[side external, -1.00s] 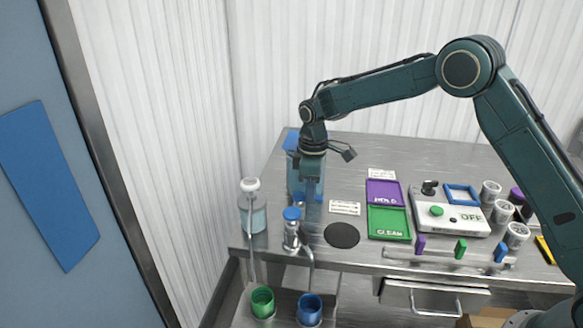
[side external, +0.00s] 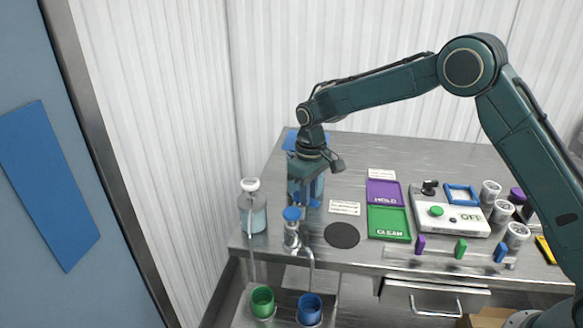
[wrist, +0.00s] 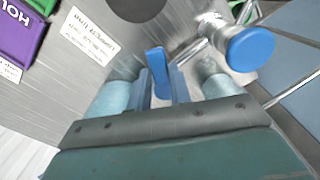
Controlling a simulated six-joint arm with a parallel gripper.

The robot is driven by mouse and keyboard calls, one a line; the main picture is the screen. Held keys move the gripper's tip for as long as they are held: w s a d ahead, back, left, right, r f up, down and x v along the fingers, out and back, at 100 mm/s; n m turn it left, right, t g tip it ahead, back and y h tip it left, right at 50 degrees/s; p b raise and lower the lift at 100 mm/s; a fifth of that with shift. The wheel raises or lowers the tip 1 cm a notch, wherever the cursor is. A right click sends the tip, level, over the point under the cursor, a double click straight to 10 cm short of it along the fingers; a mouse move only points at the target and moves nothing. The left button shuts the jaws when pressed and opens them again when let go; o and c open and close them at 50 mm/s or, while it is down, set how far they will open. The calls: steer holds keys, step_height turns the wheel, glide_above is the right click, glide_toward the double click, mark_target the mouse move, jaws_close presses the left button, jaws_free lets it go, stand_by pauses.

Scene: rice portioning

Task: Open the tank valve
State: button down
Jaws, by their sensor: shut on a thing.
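The tank (side external: 318,186) stands at the left of the steel table, with a blue top (side external: 291,139); my wrist hides much of it. Its light blue body shows on both sides of my fingers in the wrist view (wrist: 110,98). My gripper (side external: 302,196) is low in front of the tank. In the wrist view, my gripper (wrist: 162,88) is shut on the blue valve handle (wrist: 156,62), which sticks out between the fingers. The handle's base and the valve body are hidden.
A blue-capped metal dispenser (side external: 292,232) stands close in front of my gripper, and a white-capped bottle (side external: 252,214) to its left. Green (side external: 262,301) and blue (side external: 310,309) cups are below the table edge. A dark disc (side external: 342,235) and labelled trays lie right.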

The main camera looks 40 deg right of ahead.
mark_target(297, 194)
steer(key=m, duration=0.2)
steer(key=a+m, duration=0.1)
steer(key=m, duration=0.3)
steer(key=shift+a, duration=0.35)
steer(key=m, duration=0.2)
steer(key=a+m, duration=0.1)
steer(key=m, duration=0.3)
steer(key=shift+w+a, duration=0.15)
steer(key=shift+w, duration=0.25)
steer(key=c, duration=1.3)
jaws_free()
steer(key=shift+r, duration=0.15)
step_height(297, 194, up, 14)
steer(key=shift+f, duration=0.2)
